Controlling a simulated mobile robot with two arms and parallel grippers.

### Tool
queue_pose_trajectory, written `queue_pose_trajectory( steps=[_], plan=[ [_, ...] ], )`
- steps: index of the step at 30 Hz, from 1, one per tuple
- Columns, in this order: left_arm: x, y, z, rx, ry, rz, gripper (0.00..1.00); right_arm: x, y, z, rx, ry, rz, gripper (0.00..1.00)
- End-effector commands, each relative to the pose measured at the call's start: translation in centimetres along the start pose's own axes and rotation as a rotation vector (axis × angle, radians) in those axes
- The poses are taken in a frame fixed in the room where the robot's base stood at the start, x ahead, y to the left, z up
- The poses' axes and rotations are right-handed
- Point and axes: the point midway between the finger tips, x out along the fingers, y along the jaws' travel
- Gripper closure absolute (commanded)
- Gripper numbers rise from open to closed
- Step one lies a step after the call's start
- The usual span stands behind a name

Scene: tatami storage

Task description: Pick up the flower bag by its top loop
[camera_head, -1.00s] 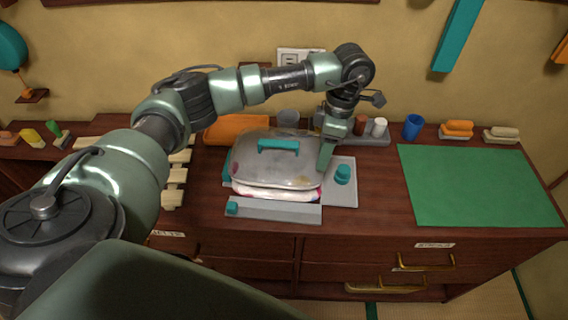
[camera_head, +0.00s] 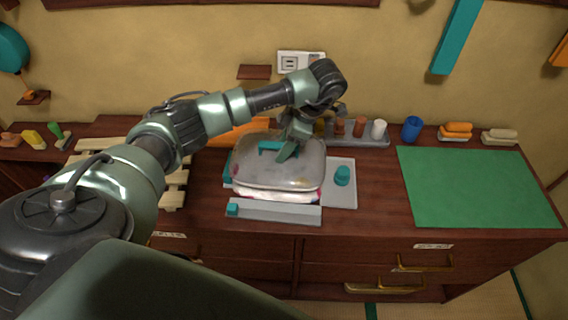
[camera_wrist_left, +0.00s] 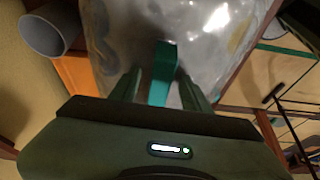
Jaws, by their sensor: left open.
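The flower bag (camera_head: 272,176) is a rounded, greyish see-through bag with a white and pink lower edge. It sits flat on the grey stand on the dresser top. Its teal top loop (camera_head: 270,146) stands up on its upper side, partly hidden by my left gripper (camera_head: 289,150). In the left wrist view the teal loop (camera_wrist_left: 162,72) lies between the two spread fingers of my left gripper (camera_wrist_left: 160,92), with the shiny bag (camera_wrist_left: 225,45) beyond. The left gripper is open; I cannot tell whether a finger touches the loop. My right gripper is not in view.
A grey stand plate (camera_head: 340,196) with a teal knob (camera_head: 342,175) lies beside the bag. Behind are a grey rack (camera_head: 368,142) with small cylinders and a blue cup (camera_head: 412,128). A green mat (camera_head: 475,187) on the right is clear. Wooden slats (camera_head: 174,190) lie left.

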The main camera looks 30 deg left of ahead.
Motion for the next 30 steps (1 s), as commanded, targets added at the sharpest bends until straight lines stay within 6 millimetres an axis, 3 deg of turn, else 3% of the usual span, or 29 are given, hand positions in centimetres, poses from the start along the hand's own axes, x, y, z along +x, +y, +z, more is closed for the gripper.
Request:
queue_pose_trajectory(
  steps=[5, 11, 23, 30],
  plan=[
    [0.0, 0.0, 0.0, 0.0, -0.001, 0.001, 0.53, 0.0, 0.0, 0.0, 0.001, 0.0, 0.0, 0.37],
    [0.0, 0.0, 0.0, 0.0, -0.001, 0.001, 1.0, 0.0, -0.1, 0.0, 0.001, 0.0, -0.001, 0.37],
    [-0.4, 0.1, -0.1, 0.0, -0.002, 0.003, 1.0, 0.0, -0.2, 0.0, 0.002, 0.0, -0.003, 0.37],
    [-3.0, 0.2, -1.2, -0.002, -0.003, 0.006, 1.0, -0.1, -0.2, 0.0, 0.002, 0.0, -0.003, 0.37]
  ],
)
